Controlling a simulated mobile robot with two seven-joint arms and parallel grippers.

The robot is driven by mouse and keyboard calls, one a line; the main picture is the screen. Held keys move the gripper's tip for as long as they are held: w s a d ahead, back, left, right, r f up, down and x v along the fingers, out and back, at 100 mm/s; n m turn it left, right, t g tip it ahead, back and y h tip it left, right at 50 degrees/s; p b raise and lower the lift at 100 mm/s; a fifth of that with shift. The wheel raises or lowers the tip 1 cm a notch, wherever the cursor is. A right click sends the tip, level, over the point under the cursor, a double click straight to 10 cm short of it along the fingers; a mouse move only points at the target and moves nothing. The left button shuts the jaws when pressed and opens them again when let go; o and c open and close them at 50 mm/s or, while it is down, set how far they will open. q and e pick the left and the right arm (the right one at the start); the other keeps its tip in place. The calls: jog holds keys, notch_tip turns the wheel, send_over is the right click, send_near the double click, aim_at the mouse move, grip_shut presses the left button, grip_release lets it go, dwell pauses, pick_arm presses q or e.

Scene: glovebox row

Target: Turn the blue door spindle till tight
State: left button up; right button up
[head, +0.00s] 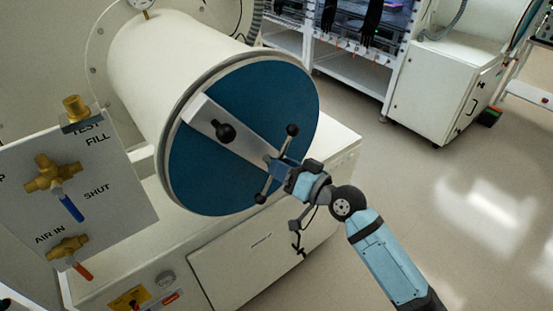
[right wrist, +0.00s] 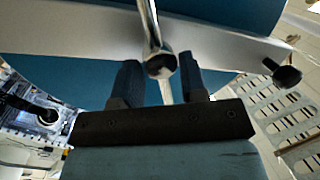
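The blue door (head: 285,95) closes the end of a white cylinder, with a pale metal bar (head: 207,118) across it. The spindle's crossed handle has black ball ends (head: 292,130) and slants over the bar's lower right end. My right gripper (head: 279,168) is at the middle of this handle. In the right wrist view, its two dark fingers (right wrist: 158,82) stand apart on either side of the dark spindle hub (right wrist: 160,65), with the chrome rod running between them. I cannot tell whether they press on the hub. My left gripper is in neither view.
A black knob (head: 225,132) sits on the bar. A valve panel (head: 100,200) with brass valves stands at the left. A white cabinet (head: 260,250) is below the door. Open floor (head: 460,210) lies at the right.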

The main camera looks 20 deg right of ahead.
jog(key=shift+x, duration=1.1)
grip_shut()
jog(key=shift+d, duration=0.1)
